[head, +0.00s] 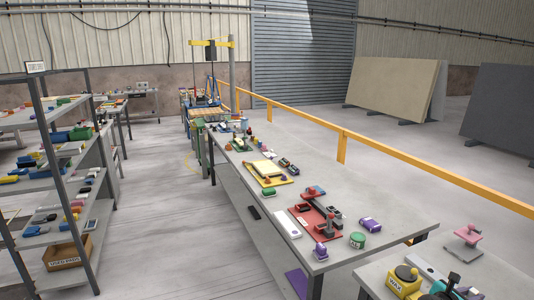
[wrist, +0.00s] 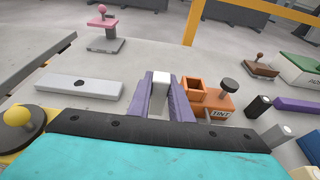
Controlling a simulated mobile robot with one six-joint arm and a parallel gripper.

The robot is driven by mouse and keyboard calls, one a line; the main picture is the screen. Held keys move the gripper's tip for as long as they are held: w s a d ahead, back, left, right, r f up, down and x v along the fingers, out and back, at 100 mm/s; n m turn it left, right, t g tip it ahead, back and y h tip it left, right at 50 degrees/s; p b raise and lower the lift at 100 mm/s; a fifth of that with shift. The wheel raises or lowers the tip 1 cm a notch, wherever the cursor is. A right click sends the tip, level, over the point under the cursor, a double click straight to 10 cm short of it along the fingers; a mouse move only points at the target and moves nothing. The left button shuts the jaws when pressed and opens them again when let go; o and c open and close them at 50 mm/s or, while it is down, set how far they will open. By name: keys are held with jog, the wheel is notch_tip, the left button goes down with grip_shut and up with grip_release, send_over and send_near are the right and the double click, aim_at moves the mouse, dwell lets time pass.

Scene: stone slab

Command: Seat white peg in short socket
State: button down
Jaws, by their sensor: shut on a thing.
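My gripper (wrist: 164,100) shows in the wrist view with its two purple fingers shut on a white peg (wrist: 160,83). The peg's pale square end shows between the fingers; its lower part is hidden. An orange socket (wrist: 194,93) with a square open top stands just right of the right finger. The peg is beside this opening in the picture, not seen inside it. I cannot tell the gap between finger and socket, or whether this is the short socket.
A grey bar (wrist: 80,83) lies left, a pink stand (wrist: 104,24) behind.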

jog(key=shift+s, duration=0.3)
jog(key=shift+w+d, duration=0.1)
jog(key=shift+d, duration=0.05)
jog(key=shift+f, duration=0.1)
dwell(0.4)
